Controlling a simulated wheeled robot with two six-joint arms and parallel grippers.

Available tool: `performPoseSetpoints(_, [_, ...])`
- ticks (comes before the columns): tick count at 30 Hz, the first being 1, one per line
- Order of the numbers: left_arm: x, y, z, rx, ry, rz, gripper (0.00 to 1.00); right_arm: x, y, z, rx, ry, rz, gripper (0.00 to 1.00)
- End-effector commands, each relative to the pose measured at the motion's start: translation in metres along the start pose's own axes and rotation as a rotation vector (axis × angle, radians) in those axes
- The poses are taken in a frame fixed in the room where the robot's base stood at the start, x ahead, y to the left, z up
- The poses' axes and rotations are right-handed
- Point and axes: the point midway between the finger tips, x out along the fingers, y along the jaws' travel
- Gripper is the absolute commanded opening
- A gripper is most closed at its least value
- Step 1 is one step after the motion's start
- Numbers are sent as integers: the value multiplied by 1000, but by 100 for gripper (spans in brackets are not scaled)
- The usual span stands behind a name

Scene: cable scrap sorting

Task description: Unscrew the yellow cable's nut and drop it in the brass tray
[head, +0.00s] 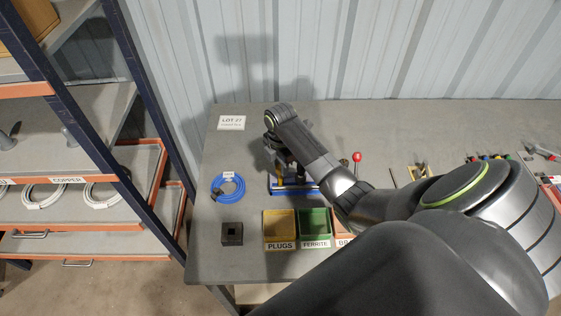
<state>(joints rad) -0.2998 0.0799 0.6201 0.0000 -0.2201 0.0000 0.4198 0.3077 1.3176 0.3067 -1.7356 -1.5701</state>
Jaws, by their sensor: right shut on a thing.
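My right gripper (282,166) reaches down over a blue fixture (310,187) at the back of the bench. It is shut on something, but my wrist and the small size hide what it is. A small yellow patch shows at the fixture just below the gripper; I cannot tell whether it is the yellow cable, and no nut can be made out. The brass tray (342,222) is orange, at the right end of the tray row, and mostly hidden by my right arm; only the start of its label shows. My left gripper is not in view.
A yellow PLUGS tray (280,245) and a green FERRITE tray (315,243) stand in front of the fixture. A coiled blue cable (240,188) and a dark block (232,233) lie left. A red-knobbed lever (357,157) stands right of the fixture. A shelf rack (150,150) stands left.

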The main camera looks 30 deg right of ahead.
Motion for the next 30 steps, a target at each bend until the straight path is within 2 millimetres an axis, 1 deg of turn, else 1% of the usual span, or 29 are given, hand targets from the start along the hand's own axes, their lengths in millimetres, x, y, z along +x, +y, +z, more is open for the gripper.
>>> performPoseSetpoints(6, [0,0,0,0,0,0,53,0,0,0,-248,1,-1,0])
performPoseSetpoints(12, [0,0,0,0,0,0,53,1,0,0,-437,1,-1,0])
performPoseSetpoints(15, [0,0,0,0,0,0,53,1,0,0,-473,1,-2,0])
performPoseSetpoints(21, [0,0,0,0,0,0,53,1,-1,0,-477,1,-2,0])
performPoseSetpoints(22, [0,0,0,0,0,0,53,1,-1,0,-477,1,-2,28])
performPoseSetpoints(27, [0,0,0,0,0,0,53,1,0,0,-476,1,-1,51])
performPoseSetpoints(28, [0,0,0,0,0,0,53,1,0,0,-476,1,-1,53])
performPoseSetpoints(30, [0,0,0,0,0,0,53,0,0,0,-475,1,-1,53])
